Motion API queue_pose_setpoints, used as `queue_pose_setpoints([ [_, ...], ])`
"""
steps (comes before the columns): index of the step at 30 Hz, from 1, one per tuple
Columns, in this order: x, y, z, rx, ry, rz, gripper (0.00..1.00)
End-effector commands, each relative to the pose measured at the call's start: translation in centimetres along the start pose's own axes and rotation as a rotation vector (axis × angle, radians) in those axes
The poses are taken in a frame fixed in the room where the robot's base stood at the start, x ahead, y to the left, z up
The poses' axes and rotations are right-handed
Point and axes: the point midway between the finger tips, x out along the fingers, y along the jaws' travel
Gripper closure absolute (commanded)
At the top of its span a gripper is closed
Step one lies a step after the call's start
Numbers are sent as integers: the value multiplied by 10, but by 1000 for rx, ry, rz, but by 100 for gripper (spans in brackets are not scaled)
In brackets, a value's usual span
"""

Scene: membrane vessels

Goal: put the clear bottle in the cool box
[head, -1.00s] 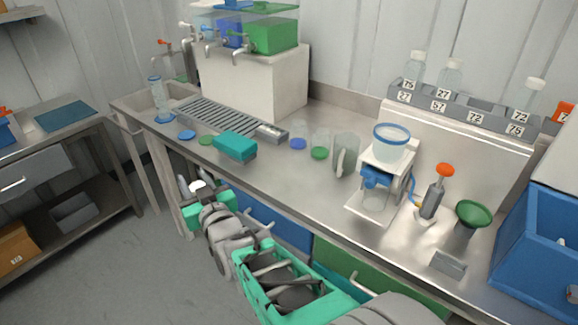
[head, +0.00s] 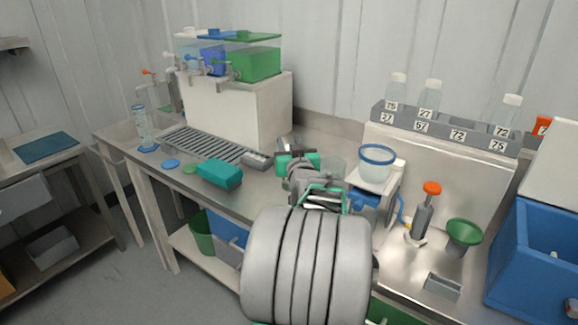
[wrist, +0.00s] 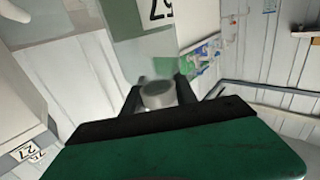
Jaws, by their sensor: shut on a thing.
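My gripper (wrist: 160,100) is shut on a clear bottle (wrist: 140,50) with a pale cap; a white number label shows past the fingers in the wrist view. In the head view my gripper (head: 297,162) is over the middle of the steel bench, and my arm hides most of what it holds. The blue cool box (head: 515,265) stands at the bench's right end, well to the right of my gripper. Its pale lid (head: 556,165) is raised and the box is open at the top. Its inside is only partly visible.
Three capped bottles stand in the numbered grey rack (head: 455,130) on the back shelf. A filter unit with a blue-rimmed cup (head: 376,165), an orange-topped pump (head: 424,210) and a green funnel (head: 463,234) stand between my gripper and the cool box. A teal block (head: 218,174) lies left.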

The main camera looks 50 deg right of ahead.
Motion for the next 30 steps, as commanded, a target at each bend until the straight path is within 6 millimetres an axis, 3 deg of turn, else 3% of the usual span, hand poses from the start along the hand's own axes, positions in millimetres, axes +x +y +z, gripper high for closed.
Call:
queue_pose_setpoints([
  [1,13,1,9,2,-4,-1,100],
  [6,41,4,45,1,-2,0,100],
  [12,57,6,64,1,0,0,100],
  [16,56,6,88,2,-1,1,100],
  [28,55,6,96,0,3,1,100],
  [29,55,6,96,0,1,1,65],
  [30,55,6,95,0,1,1,61],
])
